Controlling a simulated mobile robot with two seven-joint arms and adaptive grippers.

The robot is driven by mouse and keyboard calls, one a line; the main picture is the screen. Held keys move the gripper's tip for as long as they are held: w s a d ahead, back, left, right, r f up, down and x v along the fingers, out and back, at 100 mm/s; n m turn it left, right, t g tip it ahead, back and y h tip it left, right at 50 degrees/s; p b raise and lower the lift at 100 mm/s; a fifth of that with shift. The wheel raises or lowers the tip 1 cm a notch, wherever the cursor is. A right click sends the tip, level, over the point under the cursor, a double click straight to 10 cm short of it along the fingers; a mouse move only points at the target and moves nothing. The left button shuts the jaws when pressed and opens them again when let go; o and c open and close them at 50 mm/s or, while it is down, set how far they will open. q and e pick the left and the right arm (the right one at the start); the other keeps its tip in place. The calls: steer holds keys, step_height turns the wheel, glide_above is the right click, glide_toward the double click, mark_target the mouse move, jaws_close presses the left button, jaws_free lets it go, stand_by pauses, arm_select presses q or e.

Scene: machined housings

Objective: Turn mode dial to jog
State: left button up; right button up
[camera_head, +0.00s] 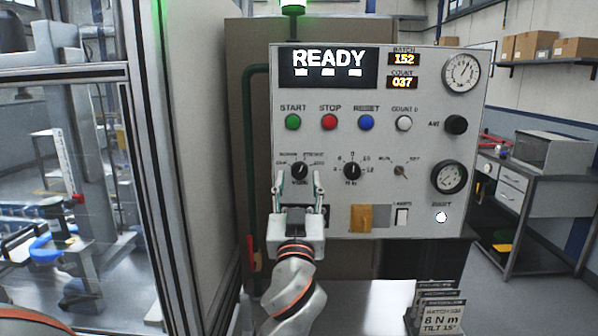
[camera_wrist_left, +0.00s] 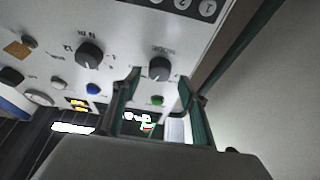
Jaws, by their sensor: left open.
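The black mode dial (camera_head: 300,170) is on the left of the grey control panel (camera_head: 455,110), with small position labels around it. Its pointer setting is too small to read surely. My left gripper (camera_head: 299,182) is open in front of the panel, its fingertips left and right of the dial. In the left wrist view the mode dial (camera_wrist_left: 159,68) shows between the two green fingers (camera_wrist_left: 159,80), with gaps on both sides. I cannot tell how far the fingertips are from the panel. My right gripper is not in view.
A second black dial (camera_head: 352,170) sits right of the mode dial, and a small selector (camera_head: 401,171) farther right. Green (camera_head: 292,122), red (camera_head: 329,122) and blue (camera_head: 366,122) buttons are above. The screen (camera_head: 328,68) reads READY. A machine frame (camera_head: 150,150) stands left.

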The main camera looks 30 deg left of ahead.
mark_target(299, 171)
arm_select(q)
steer(key=shift+x, duration=1.15)
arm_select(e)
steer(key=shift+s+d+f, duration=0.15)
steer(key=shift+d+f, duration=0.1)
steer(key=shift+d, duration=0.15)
arm_select(q)
steer(key=c, duration=1.1)
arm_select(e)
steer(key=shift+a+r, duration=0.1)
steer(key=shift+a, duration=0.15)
